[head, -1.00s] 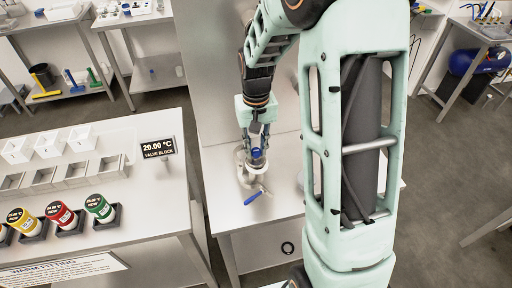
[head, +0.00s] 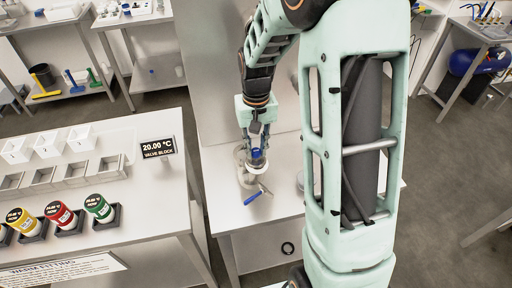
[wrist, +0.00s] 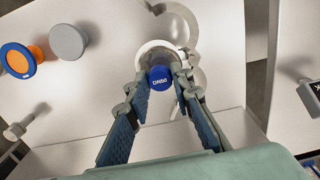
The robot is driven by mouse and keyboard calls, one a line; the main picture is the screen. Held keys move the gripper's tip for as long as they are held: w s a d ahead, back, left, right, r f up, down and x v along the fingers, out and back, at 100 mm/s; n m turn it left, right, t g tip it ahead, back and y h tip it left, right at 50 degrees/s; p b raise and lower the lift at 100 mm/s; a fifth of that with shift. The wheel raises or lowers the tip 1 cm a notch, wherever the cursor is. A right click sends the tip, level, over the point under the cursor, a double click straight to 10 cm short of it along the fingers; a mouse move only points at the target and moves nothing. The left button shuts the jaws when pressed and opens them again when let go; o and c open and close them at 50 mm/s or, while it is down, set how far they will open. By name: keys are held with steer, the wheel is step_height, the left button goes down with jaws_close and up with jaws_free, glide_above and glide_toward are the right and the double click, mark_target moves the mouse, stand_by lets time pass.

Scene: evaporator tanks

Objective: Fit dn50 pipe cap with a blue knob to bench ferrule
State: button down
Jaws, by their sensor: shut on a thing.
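My gripper (head: 258,142) is shut on the blue knob (wrist: 161,78) of the pipe cap, which is marked DN50 in the wrist view. The cap's pale disc (head: 264,170) shows just below the knob in the head view. My gripper holds it above the bench, close to a grey metal fitting (head: 243,168) with a blue lever (head: 252,198). The bench ferrule is not clearly distinguishable, as the cap and fingers cover that spot. I cannot tell whether the cap touches the fitting.
In the wrist view, a grey disc (wrist: 67,41) and a blue-rimmed orange disc (wrist: 17,60) stand on the bench (wrist: 70,100) at left. A grey knobbed part (wrist: 20,128) is below them. In the head view, another table (head: 100,220) with coloured cups stands at left.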

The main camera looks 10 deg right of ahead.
steer(key=shift+f+b, duration=0.6)
steer(key=shift+f, duration=0.2)
steer(key=c, duration=1.6)
jaws_free()
steer(key=shift+r, duration=0.1)
steer(key=shift+r+p, duration=2.15)
steer(key=shift+r, duration=0.8)
steer(key=shift+d, duration=0.1)
